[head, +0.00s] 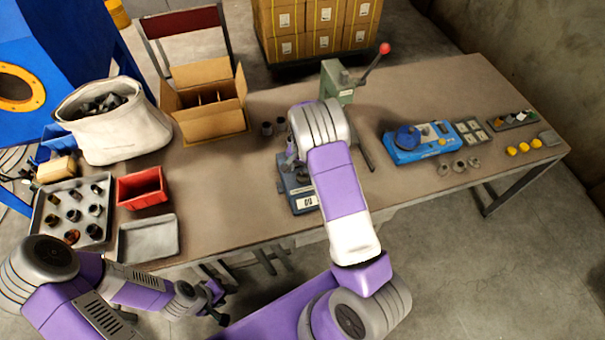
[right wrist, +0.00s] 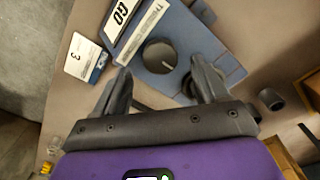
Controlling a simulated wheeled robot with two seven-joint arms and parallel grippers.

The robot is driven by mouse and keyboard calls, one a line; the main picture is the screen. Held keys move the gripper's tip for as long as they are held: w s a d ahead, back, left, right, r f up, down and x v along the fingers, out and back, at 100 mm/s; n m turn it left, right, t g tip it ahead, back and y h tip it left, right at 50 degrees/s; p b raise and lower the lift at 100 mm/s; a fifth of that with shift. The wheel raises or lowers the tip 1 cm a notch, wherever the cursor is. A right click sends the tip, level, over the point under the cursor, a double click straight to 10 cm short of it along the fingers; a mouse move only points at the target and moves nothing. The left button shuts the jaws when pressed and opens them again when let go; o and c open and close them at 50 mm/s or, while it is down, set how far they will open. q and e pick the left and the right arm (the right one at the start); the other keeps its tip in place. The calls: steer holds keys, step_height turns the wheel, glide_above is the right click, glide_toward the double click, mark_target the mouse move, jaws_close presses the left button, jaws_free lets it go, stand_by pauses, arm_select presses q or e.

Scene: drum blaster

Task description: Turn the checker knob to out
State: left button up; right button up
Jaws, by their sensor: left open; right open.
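The checker (head: 303,199) is a blue-grey device on the table, partly hidden by my right arm in the head view. In the right wrist view the checker (right wrist: 190,28) shows a round black knob (right wrist: 159,55) on its face and a "GO" label (right wrist: 121,13). My right gripper (right wrist: 163,78) is open, with one finger on each side of the knob's near side. Whether the fingertips touch the checker's face cannot be told. My left gripper (head: 214,302) is open and empty, off the table's front edge at lower left.
A green press (head: 335,82) with a red-tipped lever stands behind the checker. A cardboard box (head: 207,108), a red bin (head: 141,187) and a grey tray (head: 148,238) sit to the left. A blue fixture (head: 420,145) lies right.

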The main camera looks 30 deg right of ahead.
mark_target(302, 176)
steer(key=shift+f, duration=1.7)
steer(key=shift+c, duration=0.3)
steer(key=c, duration=1)
